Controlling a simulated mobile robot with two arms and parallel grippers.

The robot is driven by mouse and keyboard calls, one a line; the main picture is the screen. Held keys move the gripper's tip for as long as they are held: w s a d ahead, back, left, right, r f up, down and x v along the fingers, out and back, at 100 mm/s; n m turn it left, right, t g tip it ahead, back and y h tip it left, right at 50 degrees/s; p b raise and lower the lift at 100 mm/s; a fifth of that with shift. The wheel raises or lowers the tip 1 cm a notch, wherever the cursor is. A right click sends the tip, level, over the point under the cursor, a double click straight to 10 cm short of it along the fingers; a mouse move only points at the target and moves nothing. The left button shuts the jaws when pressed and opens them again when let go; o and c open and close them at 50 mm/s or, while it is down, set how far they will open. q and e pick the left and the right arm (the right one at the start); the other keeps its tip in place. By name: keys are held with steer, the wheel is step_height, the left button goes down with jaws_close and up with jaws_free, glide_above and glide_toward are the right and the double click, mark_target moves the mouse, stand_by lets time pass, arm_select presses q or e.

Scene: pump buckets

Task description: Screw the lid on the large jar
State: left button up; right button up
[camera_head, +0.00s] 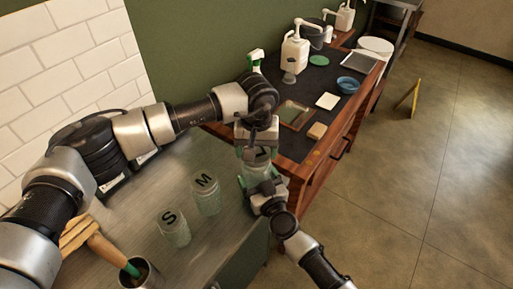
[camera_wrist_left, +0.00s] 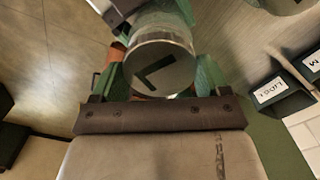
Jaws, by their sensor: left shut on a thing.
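The large jar (camera_head: 257,172) is clear greenish glass and stands upright between my two grippers in the head view. Its round metal lid (camera_wrist_left: 160,66), marked with a black L, fills the upper middle of the left wrist view. My left gripper (camera_head: 256,153) comes from above and is shut on the lid, with a green finger on each side of it. The lid is at the jar's top; whether its threads are engaged is hidden. My right gripper (camera_head: 256,184) is at the jar's lower part, and its finger closure is hidden.
Two smaller lidded jars, marked M (camera_head: 206,196) and S (camera_head: 174,228), stand on the grey counter (camera_head: 130,200). A metal cup (camera_head: 140,274) with utensils is at the front left. A dark-topped wooden bench (camera_head: 318,150) with pump bottles lies beyond.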

arm_select(q)
steer(key=shift+f, duration=0.6)
arm_select(e)
steer(key=c, duration=0.5)
arm_select(q)
steer(key=m, duration=0.4)
arm_select(e)
steer(key=shift+o, duration=0.2)
arm_select(q)
steer(key=m, duration=0.5)
steer(key=shift+m, duration=0.4)
steer(key=o, duration=0.9)
steer(key=shift+c, duration=0.2)
steer(key=shift+r, duration=2.3)
